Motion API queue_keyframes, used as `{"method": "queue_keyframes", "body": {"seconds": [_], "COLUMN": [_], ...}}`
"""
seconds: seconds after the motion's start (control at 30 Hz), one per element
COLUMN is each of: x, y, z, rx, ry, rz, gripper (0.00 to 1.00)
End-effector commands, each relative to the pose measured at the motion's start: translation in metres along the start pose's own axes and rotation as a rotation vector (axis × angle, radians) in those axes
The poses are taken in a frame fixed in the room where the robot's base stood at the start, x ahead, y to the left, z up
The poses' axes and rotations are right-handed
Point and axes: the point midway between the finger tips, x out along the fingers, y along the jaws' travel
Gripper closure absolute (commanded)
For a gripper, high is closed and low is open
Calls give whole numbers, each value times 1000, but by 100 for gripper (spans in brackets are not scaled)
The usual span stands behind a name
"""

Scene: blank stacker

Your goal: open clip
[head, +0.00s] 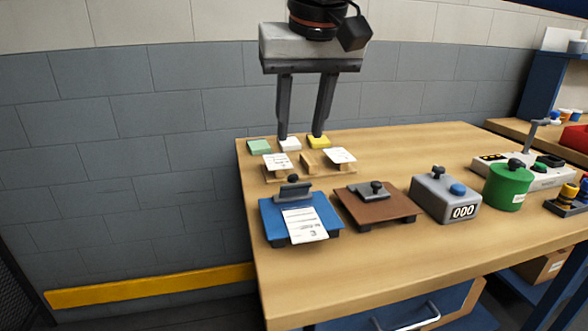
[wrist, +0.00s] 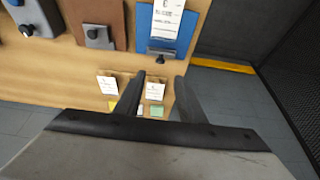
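A blue clipboard (head: 268,212) lies on the table's left side, with a dark grey clip (head: 293,191) at its far edge. A white printed sheet (head: 304,225) lies on it, reaching up to the clip. A brown clipboard (head: 392,208) with a similar clip (head: 368,191) and no sheet lies to its right. The blue clipboard's clip also shows in the wrist view (wrist: 162,55). My gripper (head: 300,137) is open and empty, pointing down, apart from both clips. In the wrist view its fingers (wrist: 160,77) are spread near the blue board's clip edge.
Small wooden holders (head: 309,164) with white cards stand behind the clipboards, with green, white and yellow pads (head: 318,142) behind them. A grey counter box (head: 445,195) and a green canister (head: 508,187) stand to the right. The table's left edge is close.

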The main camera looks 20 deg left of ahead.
Motion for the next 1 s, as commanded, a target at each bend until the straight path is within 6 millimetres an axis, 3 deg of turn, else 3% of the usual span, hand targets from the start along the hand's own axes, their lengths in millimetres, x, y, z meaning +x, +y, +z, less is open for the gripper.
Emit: {"method": "queue_keyframes", "body": {"seconds": [0.3,0.6,1.0], "x": [58,101,114], "y": [0,0,0], "z": [1,0,0], "rx": [-1,-1,-1], "ry": [-4,-2,-1], "rz": [1,0,-1], "gripper": [64,64,64]}}
